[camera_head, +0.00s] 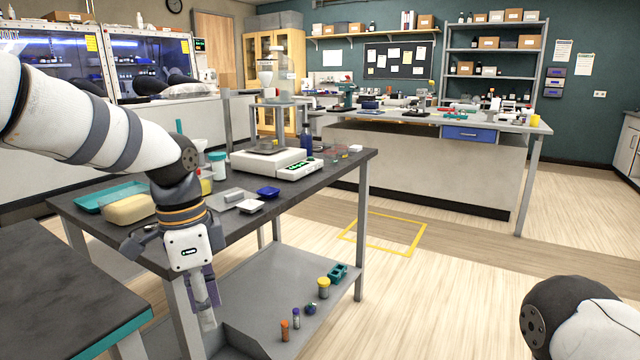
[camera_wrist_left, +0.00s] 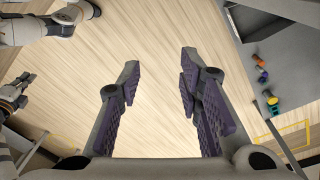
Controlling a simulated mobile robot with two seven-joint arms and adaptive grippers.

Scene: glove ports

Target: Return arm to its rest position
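My left arm comes in from the left in the head view. Its gripper (camera_head: 205,305) hangs pointing down in front of the near edge of the dark-topped bench (camera_head: 330,168). In the left wrist view the left gripper's (camera_wrist_left: 160,75) two purple-padded fingers stand apart with only wood floor between them. It holds nothing. My right arm shows at the bottom right of the head view as a dark joint and a white link, with no gripper visible there.
The bench's lower shelf (camera_head: 262,285) bears small vials, a yellow-capped jar (camera_head: 323,288) and a teal rack (camera_head: 338,272). A balance (camera_head: 275,163), foam block (camera_head: 128,209) and teal tray (camera_head: 90,200) stand on top. Another dark table (camera_head: 50,290) is at lower left. Floor to the right is clear.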

